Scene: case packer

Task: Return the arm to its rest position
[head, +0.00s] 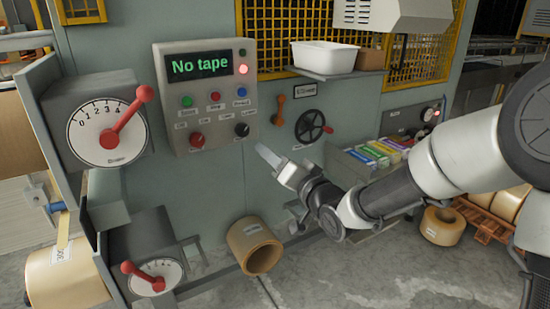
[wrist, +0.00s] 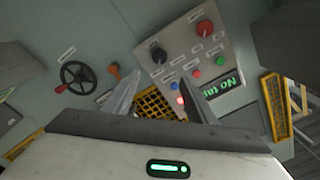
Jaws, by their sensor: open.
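My arm reaches in from the right in the head view, bent at a low elbow. My gripper (head: 268,156) is in front of the machine's panel wall, below and right of the control box (head: 203,95). In the wrist view the two fingers of my gripper (wrist: 157,100) stand apart with nothing between them. The control box, its screen reading "No tape", also shows beyond the fingers in the wrist view (wrist: 190,60). The gripper appears to touch nothing.
A black handwheel (head: 311,127) and an orange lever (head: 280,110) are on the wall near my gripper. A shelf holds a white bin (head: 324,57). Dials with red levers (head: 108,132) are at left. A tape roll (head: 254,245) sticks out below. Floor shows in front.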

